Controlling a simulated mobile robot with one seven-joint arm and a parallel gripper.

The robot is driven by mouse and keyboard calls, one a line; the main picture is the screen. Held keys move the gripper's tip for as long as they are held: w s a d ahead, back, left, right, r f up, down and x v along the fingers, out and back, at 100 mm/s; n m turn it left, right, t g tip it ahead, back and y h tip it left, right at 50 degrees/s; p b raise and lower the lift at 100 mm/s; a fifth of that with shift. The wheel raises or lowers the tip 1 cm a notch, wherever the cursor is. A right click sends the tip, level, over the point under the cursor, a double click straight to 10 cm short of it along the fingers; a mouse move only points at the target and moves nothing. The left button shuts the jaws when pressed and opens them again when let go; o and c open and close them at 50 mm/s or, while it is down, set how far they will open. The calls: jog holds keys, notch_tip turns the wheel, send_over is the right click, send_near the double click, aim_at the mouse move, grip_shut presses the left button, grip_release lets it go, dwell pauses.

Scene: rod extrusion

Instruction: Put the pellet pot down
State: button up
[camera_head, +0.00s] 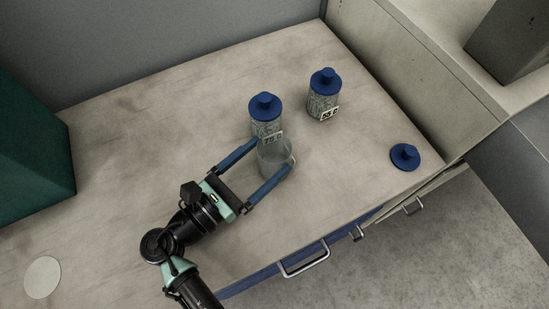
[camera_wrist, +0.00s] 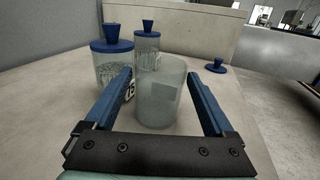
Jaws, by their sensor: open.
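A clear, greyish pot with an open top (camera_head: 276,154) stands upright on the worktop. It also shows in the wrist view (camera_wrist: 161,98), where it looks empty. My gripper (camera_head: 268,157) is open, with one blue finger on each side of the pot. In the wrist view, a gap shows between the pot and the right finger; the left finger is closer to the pot, and I cannot tell whether it touches. The pot's base appears to be at worktop level.
A blue-lidded pellet jar (camera_head: 265,113) stands just behind the pot. A second such jar (camera_head: 324,95) stands further right. A loose blue lid (camera_head: 405,156) lies near the right edge. A pale disc (camera_head: 42,277) lies at lower left. The left worktop is mostly clear.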

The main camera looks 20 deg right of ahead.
aim_at(275, 151)
jog(key=x, duration=0.3)
jog(key=shift+d, duration=0.15)
grip_shut()
dwell(0.3)
